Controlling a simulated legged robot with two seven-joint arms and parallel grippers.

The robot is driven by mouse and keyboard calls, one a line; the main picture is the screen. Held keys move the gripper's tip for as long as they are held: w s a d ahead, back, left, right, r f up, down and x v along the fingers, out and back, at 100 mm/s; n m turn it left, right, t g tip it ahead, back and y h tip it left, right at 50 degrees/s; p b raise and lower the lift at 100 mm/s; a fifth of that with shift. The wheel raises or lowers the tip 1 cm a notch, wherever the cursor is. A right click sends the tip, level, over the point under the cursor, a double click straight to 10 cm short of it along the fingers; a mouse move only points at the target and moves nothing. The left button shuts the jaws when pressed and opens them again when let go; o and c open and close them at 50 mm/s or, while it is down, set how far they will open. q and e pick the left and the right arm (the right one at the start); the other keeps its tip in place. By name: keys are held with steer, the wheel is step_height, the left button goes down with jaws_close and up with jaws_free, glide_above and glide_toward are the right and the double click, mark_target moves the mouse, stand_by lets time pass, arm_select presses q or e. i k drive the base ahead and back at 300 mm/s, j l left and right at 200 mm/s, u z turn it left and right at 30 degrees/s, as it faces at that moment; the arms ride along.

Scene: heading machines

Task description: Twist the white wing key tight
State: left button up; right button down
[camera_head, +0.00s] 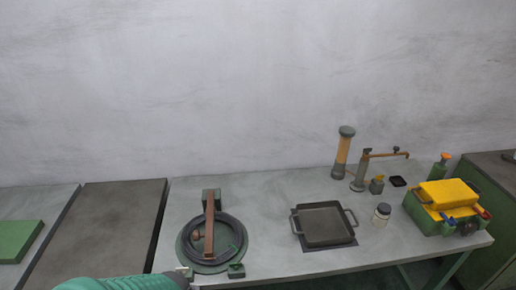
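I cannot pick out the white wing key for certain. A small pale piece (186,272) shows at the lower left of a round green fixture (183,246), partly hidden; it is too small to tell what it is. The fixture lies on the grey bench and carries a black ring (240,236) with a brown bar (210,228) across it. A rounded green shape at the bottom edge, probably part of my arm, is close to the pale piece. Neither gripper's fingers show.
A yellow-and-green box (447,194) stands at the right end. An orange-brown cylinder (342,155) and a tap-like arm (385,154) stand behind. Bench between fixture and pan is clear.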

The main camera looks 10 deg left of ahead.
mark_target(183, 270)
steer(key=u, duration=1.1)
steer(key=i+j, duration=0.05)
